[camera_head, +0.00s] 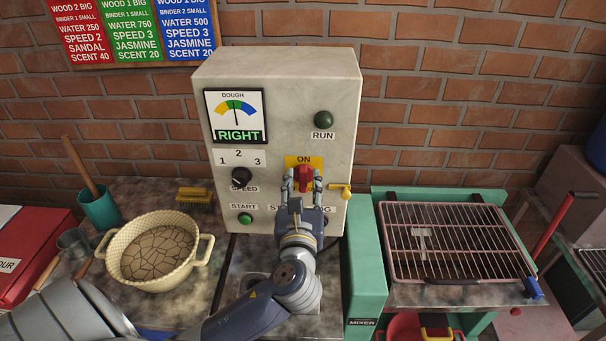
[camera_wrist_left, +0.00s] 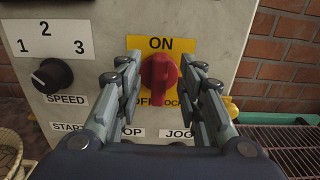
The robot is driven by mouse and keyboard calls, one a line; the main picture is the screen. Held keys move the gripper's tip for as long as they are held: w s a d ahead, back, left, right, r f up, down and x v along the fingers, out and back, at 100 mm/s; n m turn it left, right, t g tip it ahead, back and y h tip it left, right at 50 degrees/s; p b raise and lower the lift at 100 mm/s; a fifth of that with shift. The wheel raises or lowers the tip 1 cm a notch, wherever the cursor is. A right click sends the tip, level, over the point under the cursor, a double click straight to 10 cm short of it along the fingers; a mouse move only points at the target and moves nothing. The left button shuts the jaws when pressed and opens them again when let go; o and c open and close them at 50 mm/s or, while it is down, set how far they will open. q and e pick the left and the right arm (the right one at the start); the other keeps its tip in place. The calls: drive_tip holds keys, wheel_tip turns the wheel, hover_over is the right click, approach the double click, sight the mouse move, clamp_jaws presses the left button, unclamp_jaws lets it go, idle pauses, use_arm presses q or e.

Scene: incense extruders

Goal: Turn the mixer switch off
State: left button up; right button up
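The mixer switch is a red knob (camera_head: 304,178) on a yellow plate (camera_head: 291,160) marked ON at the top, on the mixer's pale control box (camera_head: 280,80). In the left wrist view the red knob (camera_wrist_left: 158,80) stands upright, its grip toward ON; the lower lettering is partly hidden. My left gripper (camera_head: 304,180) is in front of the switch. In the left wrist view its two fingers (camera_wrist_left: 160,88) stand on either side of the knob, with gaps showing, so it is open. My right gripper is not in view.
A speed knob (camera_head: 241,178) and green start button (camera_head: 245,218) are left of the switch. A yellow lever (camera_head: 340,190) is close to its right. A cream basket (camera_head: 152,252) stands at left and a wire rack (camera_head: 455,240) at right.

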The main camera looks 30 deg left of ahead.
use_arm(q)
drive_tip(key=shift+x, duration=1)
clamp_jaws()
